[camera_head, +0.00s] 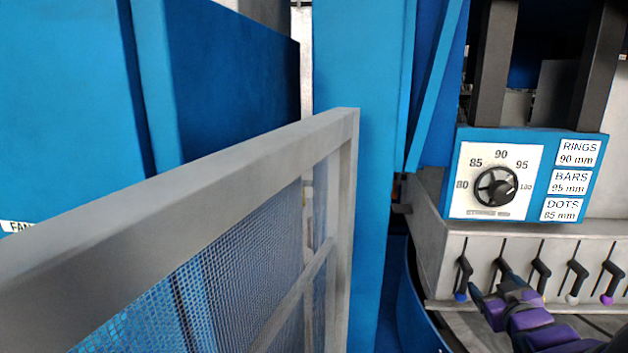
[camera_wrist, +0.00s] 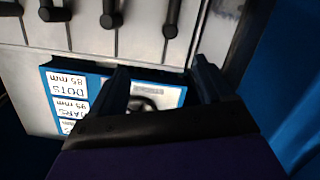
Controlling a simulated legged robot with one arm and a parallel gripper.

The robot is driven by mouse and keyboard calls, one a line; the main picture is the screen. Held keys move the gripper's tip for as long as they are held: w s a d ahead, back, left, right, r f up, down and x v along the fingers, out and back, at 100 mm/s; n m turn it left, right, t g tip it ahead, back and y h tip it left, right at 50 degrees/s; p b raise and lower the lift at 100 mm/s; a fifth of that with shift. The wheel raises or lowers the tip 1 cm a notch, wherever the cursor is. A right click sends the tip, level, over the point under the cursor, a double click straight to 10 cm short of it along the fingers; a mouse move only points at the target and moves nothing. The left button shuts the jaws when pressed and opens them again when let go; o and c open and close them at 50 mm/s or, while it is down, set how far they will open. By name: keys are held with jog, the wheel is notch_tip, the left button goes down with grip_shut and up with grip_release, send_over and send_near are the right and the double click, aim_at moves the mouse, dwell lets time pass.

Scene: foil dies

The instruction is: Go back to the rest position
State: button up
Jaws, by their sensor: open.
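My gripper (camera_head: 490,281) is at the lower right of the head view, in front of the row of levers, with my purple arm behind it. In the wrist view the two dark fingers of my gripper (camera_wrist: 162,78) stand apart with nothing between them. The dial panel (camera_head: 452,182) has a black knob (camera_head: 496,186) and a scale from 80 to 100; the pointer's exact setting is hard to read. The wrist view shows this panel (camera_wrist: 110,75) upside down beyond the fingers, with the knob (camera_wrist: 142,104) partly hidden.
Several black levers (camera_head: 541,268) with coloured tips hang from slots in the grey machine front (camera_head: 440,245). Labels for rings, bars and dots (camera_head: 562,208) sit beside the dial. A grey-framed mesh guard (camera_head: 345,190) and a blue post (camera_head: 370,130) stand to the left.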

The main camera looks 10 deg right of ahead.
jog(key=s+a+f+m+g+b, duration=0.1)
jog(key=s+a+f+g+b, duration=0.1)
jog(key=s+a+f+g, duration=0.35)
jog(key=s+a+f+m+g+b, duration=0.1)
jog(key=s+a+f+g+b, duration=0.2)
jog(key=a+f, duration=0.5)
jog(key=s+a+f+g+y, duration=0.1)
jog(key=s+a+g, duration=0.3)
jog(key=s+a, duration=0.4)
jog(key=s+a+f+n+g+y+b, duration=0.1)
jog(key=s+a+f+g+y, duration=0.1)
jog(key=s+a, duration=0.7)
jog(key=s+g+y, duration=0.1)
jog(key=s+g, duration=0.1)
jog(key=s, duration=0.4)
jog(key=shift+s+a+f+b, duration=0.25)
jog(key=shift+s+f+b, duration=0.05)
jog(key=shift+s, duration=0.05)
jog(key=shift+g, duration=0.25)
jog(key=shift+c, duration=0.4)
